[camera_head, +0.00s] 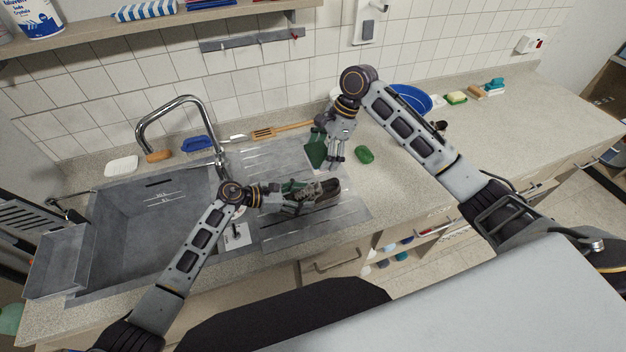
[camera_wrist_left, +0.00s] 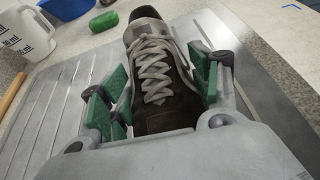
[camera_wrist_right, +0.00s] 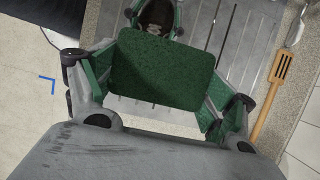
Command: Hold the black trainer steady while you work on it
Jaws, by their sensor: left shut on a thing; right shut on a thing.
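The black trainer (camera_head: 328,188), with grey laces, is on the metal drainer (camera_head: 350,210) right of the sink. My left gripper (camera_head: 296,195) is shut on it, with green finger pads on both sides; the left wrist view shows the trainer's laces (camera_wrist_left: 153,70) between the fingers. My right gripper (camera_head: 337,157) points down above the drainer, behind the trainer. It is shut on a green scouring pad (camera_wrist_right: 160,75), which hangs apart from the trainer. The trainer (camera_wrist_right: 157,15) shows partly at the top of the right wrist view, mostly hidden by the pad.
The empty sink (camera_head: 150,220) and tap (camera_head: 170,112) are at left. A wooden slotted spatula (camera_head: 275,131) lies behind the drainer. A green soap (camera_head: 364,154) is on the counter, with a blue basin (camera_head: 412,98) farther right. The left wrist view shows a white jug (camera_wrist_left: 25,32).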

